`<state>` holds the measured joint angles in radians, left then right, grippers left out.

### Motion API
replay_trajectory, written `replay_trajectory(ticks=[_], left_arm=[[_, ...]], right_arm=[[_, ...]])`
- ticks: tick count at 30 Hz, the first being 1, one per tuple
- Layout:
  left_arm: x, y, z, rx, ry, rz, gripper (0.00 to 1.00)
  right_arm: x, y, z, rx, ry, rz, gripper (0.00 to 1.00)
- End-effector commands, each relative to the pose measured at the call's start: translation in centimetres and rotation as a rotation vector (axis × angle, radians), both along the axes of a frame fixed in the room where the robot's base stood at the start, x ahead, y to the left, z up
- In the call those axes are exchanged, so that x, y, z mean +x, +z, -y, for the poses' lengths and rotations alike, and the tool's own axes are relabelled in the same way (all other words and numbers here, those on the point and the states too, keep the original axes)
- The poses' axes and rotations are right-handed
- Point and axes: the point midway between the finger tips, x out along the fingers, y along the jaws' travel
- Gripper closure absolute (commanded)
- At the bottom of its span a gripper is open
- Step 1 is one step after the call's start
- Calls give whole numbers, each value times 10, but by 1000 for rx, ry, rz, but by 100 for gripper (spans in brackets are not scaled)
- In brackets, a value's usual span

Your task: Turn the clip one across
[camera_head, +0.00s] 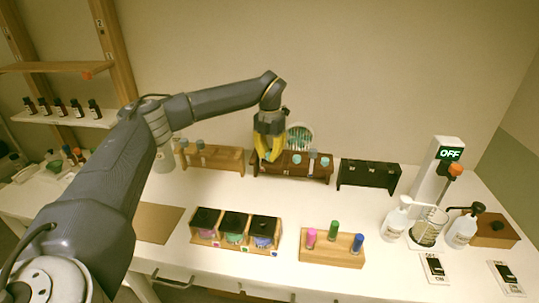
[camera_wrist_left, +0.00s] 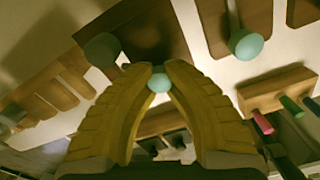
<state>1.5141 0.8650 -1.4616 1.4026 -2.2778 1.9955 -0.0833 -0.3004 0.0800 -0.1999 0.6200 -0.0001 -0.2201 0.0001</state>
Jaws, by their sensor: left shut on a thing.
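My left gripper (camera_head: 268,159) has yellow fingers and reaches down at the left end of a dark brown wooden rack (camera_head: 290,172). In the left wrist view its fingertips (camera_wrist_left: 158,78) are closed on a small teal ball-shaped knob (camera_wrist_left: 159,84). Other teal knobs show there, one at the upper left (camera_wrist_left: 102,49) and one at the upper right (camera_wrist_left: 246,44). In the head view, teal and grey knobbed pieces (camera_head: 312,154) stand along the rack to the right of the gripper. I cannot tell which piece is the clip. My right gripper is not in view.
A round patterned disc (camera_head: 300,134) stands behind the rack. A lighter rack (camera_head: 225,160) is at its left and a black rack (camera_head: 367,176) at its right. In front are a three-jar box (camera_head: 235,230) and a block with coloured pegs (camera_head: 332,250). Bottles and a beaker stand at right.

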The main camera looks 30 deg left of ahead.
Motion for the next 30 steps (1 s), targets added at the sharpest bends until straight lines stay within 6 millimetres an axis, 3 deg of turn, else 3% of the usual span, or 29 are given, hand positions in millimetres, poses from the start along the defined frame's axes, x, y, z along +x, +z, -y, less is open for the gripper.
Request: replay_trajectory(ticks=[15, 30], left_arm=[[0, 0, 0, 0, 438, -2, 100], [-1, 0, 1, 0, 622, -3, 100]], right_arm=[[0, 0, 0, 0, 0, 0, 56], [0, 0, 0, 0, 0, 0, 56]])
